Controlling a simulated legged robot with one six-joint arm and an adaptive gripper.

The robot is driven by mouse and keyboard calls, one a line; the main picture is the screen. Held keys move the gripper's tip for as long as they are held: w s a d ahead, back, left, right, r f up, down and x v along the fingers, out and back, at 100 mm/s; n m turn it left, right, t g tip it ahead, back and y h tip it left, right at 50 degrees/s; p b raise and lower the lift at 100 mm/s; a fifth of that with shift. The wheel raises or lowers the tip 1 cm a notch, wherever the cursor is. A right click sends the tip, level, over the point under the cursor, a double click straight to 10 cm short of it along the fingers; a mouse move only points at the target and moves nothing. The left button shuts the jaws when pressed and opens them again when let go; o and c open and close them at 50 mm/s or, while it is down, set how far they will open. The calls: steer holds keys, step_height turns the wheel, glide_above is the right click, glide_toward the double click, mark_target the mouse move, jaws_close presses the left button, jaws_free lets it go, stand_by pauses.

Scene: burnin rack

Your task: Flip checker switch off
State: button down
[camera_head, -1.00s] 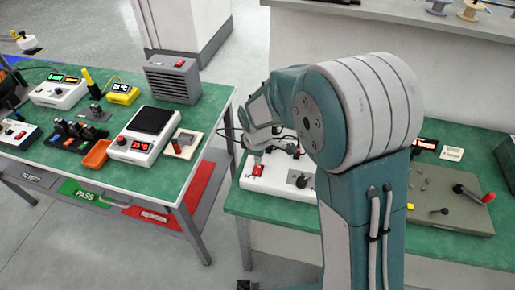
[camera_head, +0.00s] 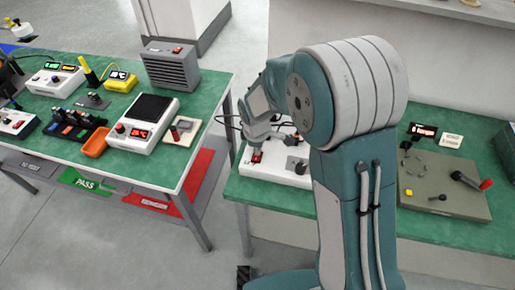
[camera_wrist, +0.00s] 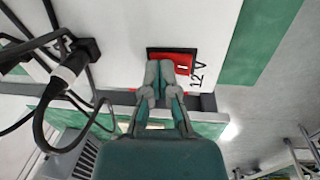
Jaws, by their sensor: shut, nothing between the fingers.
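The checker looks to be the white box (camera_head: 280,177) on the green table at the right, partly hidden behind my arm. Its red rocker switch (camera_head: 257,157) sits near its left end. In the wrist view the red switch (camera_wrist: 182,63) is set in a black frame beside a "12 V" label, on the white panel (camera_wrist: 125,25). My gripper (camera_head: 254,149) is shut and empty, pointing down at the switch. In the wrist view its fingertips (camera_wrist: 160,68) overlap the left part of the switch; I cannot tell whether they touch it. The covered part of the switch is hidden.
A black plug with cables (camera_wrist: 75,65) is on the panel left of my gripper. A dark knob (camera_head: 296,163) stands right of the switch. A grey-brown plate with a lever (camera_head: 440,185) lies further right. The left table (camera_head: 60,155) holds several devices.

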steer(key=shift+s+a+r, duration=0.1)
steer(key=shift+s+a, duration=0.1)
steer(key=shift+s, duration=0.5)
step_height(320, 180, up, 14)
steer(key=w, duration=0.1)
steer(key=shift+w+d, duration=0.35)
steer(key=shift+a, duration=0.1)
